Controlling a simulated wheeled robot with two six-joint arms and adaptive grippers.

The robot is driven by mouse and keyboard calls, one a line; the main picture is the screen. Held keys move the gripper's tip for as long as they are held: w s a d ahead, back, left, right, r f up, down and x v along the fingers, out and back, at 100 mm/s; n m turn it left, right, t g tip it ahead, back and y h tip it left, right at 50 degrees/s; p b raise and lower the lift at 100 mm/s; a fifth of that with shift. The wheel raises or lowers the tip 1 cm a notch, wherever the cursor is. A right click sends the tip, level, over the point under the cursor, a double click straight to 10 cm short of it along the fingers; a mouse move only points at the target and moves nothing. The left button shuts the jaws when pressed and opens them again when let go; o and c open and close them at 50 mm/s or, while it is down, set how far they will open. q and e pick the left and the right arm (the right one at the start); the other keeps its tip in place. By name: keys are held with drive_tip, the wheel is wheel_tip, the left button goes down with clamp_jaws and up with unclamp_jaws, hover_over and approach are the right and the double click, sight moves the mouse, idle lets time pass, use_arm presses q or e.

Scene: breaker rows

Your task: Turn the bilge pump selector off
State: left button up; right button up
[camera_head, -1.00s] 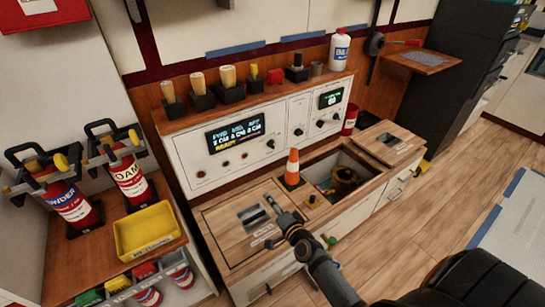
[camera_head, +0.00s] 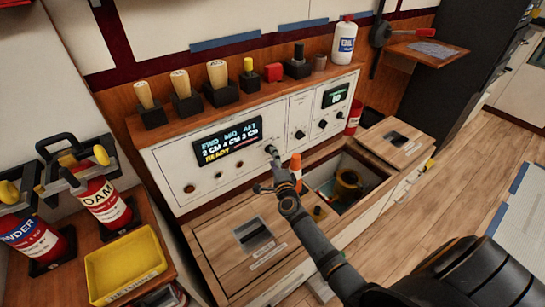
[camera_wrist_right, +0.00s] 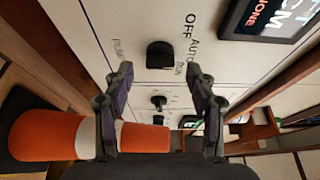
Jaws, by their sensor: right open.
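The black selector knob (camera_wrist_right: 160,54) sits on the white panel in the right wrist view, with OFF, AUTO and RUN printed to its right. Which mark it points at is unclear. My right gripper (camera_wrist_right: 160,76) is open and empty, its two fingers on either side of the knob's line and apart from it. In the head view my right gripper (camera_head: 277,172) is in front of the panel's lower part, close to the knob (camera_head: 270,149) beside the lit display, and partly hides that area. My left gripper is not in view.
An orange-and-white cone (camera_head: 296,170) stands right behind my gripper; it is also at the lower left in the wrist view (camera_wrist_right: 48,137). An open hatch (camera_head: 338,165) lies to the right. Other knobs (camera_head: 300,134) sit on the panel. A yellow tray (camera_head: 125,266) is at the left.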

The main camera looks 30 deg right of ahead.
use_arm(q)
drive_tip(key=shift+w+d+r, duration=0.15)
drive_tip(key=shift+r, duration=0.35)
drive_tip(key=shift+w+d+r, duration=0.15)
drive_tip(key=shift+r, duration=0.35)
use_arm(e)
drive_tip(key=shift+x, duration=1.25)
drive_tip(key=shift+c, duration=0.3)
drive_tip(key=c, duration=1.1)
use_arm(q)
drive_tip(key=shift+b, duration=0.35)
use_arm(e)
drive_tip(key=shift+f, duration=0.1)
